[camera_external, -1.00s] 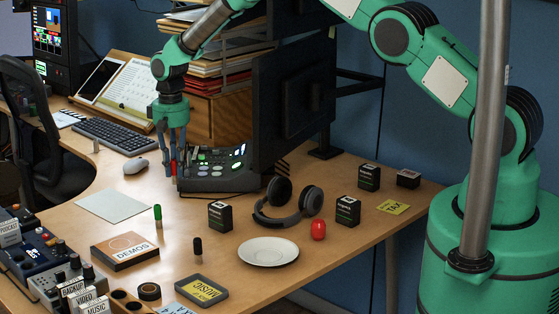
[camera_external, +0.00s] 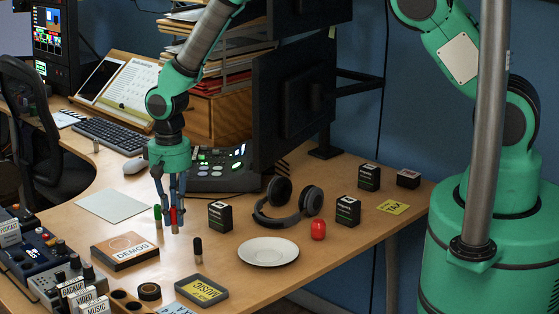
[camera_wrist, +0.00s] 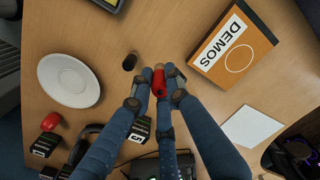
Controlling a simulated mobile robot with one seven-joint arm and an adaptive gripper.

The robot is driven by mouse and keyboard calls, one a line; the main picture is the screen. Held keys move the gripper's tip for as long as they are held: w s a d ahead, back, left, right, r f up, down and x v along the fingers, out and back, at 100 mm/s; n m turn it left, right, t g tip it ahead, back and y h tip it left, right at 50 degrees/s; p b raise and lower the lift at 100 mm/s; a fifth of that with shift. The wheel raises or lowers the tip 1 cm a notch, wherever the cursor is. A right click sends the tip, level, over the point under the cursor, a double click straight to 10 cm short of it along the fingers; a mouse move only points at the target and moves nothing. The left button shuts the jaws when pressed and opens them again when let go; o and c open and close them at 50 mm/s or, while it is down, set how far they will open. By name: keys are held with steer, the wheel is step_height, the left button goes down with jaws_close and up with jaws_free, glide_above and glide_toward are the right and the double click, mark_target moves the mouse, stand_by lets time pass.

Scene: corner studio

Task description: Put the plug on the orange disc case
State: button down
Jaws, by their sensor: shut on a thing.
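My gripper (camera_external: 170,220) is shut on a small red cylinder with a lighter end, which I take to be the plug (camera_external: 174,218). It hangs above the desk, right of and behind the orange disc case. In the wrist view the red plug (camera_wrist: 159,82) sits between the fingertips. The orange disc case (camera_external: 126,257), labelled DEMOS, lies flat on the desk with nothing on top. It also shows in the wrist view (camera_wrist: 250,60), up and right of the fingertips.
A green-topped cylinder (camera_external: 157,213) stands close left of my gripper, and a black one (camera_external: 198,247) stands to the right. A white plate (camera_external: 268,251), headphones (camera_external: 284,210), a red object (camera_external: 318,229) and small black boxes (camera_external: 220,215) are further right.

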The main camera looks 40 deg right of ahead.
steer(key=s+a, duration=0.2)
steer(key=s, duration=0.4)
steer(key=shift+f, duration=0.2)
steer(key=shift+a, duration=0.15)
glide_above(130, 252)
steer(key=shift+w+f, duration=0.1)
steer(key=shift+f, duration=0.65)
steer(key=shift+f, duration=1.75)
steer(key=shift+f, duration=0.1)
steer(key=c, duration=1.7)
jaws_free()
